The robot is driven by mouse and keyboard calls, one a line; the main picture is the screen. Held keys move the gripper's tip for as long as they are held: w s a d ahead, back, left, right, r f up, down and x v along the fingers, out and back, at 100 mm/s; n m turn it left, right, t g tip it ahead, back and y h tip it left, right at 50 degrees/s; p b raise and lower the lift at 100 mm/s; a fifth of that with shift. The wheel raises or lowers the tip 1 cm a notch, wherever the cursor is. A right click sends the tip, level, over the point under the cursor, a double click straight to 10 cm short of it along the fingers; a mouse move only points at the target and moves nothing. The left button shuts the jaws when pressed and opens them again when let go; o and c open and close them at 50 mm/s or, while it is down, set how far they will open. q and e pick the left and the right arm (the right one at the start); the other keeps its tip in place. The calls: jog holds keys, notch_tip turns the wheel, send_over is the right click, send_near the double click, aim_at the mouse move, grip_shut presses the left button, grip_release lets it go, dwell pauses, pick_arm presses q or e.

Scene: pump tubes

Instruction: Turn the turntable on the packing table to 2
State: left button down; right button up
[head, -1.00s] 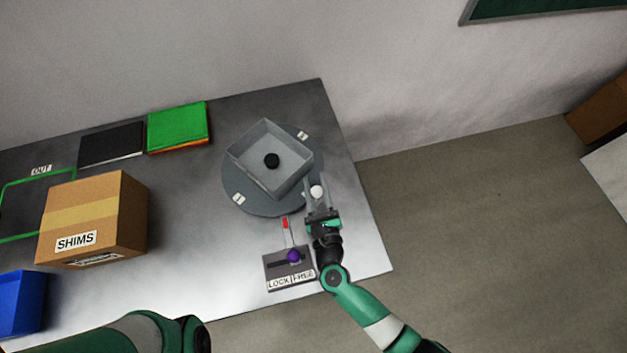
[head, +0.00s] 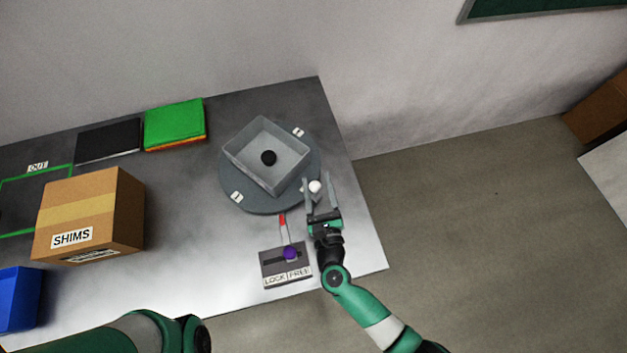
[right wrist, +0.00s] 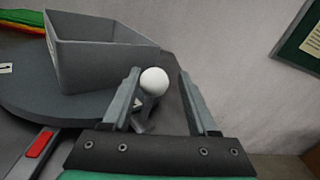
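The round grey turntable (head: 258,201) lies on the packing table, with a grey open box (head: 250,165) on it. A white knob (head: 315,187) is at the turntable's right front edge. My right gripper (head: 321,187) is open, its fingers on either side of the white knob, which also shows in the right wrist view (right wrist: 154,81). The fingers appear apart from it. My left arm shows at the bottom, its gripper out of view.
A LOCK/FREE panel (head: 270,272) with a purple knob (head: 290,253) at the FREE side stands before the turntable, beside a red marker (head: 282,221). The SHIMS carton (head: 120,215), blue bin (head: 18,300), green stack (head: 174,122) and black book (head: 109,142) lie left.

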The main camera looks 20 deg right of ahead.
jog(key=shift+o, duration=0.2)
jog(key=shift+w+a+r, duration=0.1)
jog(key=shift+w+a, duration=0.15)
jog(key=s, duration=0.3)
jog(key=s+a+p, duration=0.1)
jog(key=s, duration=0.3)
jog(key=s+a+p, duration=0.1)
jog(key=s, duration=0.3)
jog(key=shift+s, duration=0.25)
